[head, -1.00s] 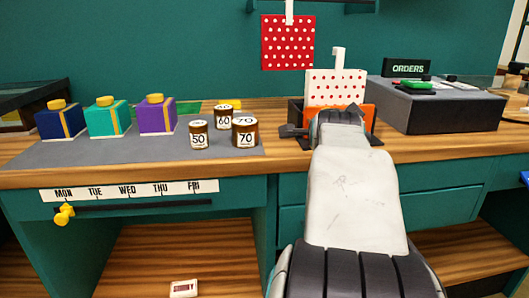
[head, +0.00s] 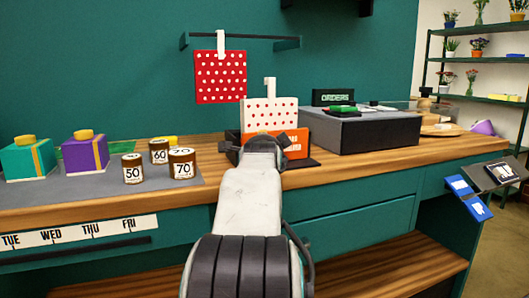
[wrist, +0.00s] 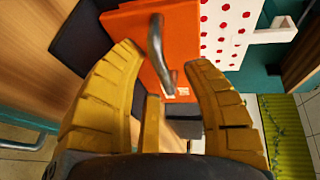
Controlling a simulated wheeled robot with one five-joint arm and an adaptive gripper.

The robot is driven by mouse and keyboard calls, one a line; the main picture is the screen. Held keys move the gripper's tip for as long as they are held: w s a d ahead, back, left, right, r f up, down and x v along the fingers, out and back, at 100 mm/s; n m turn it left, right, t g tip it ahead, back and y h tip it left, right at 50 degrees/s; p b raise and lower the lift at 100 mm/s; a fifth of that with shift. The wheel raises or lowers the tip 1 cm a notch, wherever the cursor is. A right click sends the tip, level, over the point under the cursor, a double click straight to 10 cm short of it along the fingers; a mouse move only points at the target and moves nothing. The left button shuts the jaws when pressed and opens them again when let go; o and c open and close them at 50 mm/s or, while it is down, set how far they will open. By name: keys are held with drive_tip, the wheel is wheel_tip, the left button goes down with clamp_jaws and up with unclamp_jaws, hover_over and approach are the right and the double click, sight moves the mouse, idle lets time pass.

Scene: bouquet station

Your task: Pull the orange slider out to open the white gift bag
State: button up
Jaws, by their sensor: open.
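The white gift bag with red dots (head: 270,113) stands upright at the back of the counter in the head view. It also shows in the wrist view (wrist: 222,35), tilted by the camera angle. The orange slider (head: 297,144) is in front of the bag's lower part. In the wrist view the slider (wrist: 187,35) has a grey metal handle (wrist: 156,45). My gripper (wrist: 162,62) is open, with its yellow fingers on either side of the handle's lower end. Contact cannot be told. In the head view my arm hides the handle and the fingertips.
A dark grey block (head: 360,130) stands right of the bag. Several brown weights, such as the 50 weight (head: 133,169), and gift boxes stand on a grey mat to the left. A red dotted bag (head: 220,77) hangs above. The counter front right is clear.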

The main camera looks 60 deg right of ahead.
drive_tip(key=shift+w+d+f, duration=0.15)
drive_tip(key=shift+w+d, duration=0.15)
drive_tip(key=shift+d, duration=0.25)
drive_tip(key=shift+c, duration=0.2)
clamp_jaws()
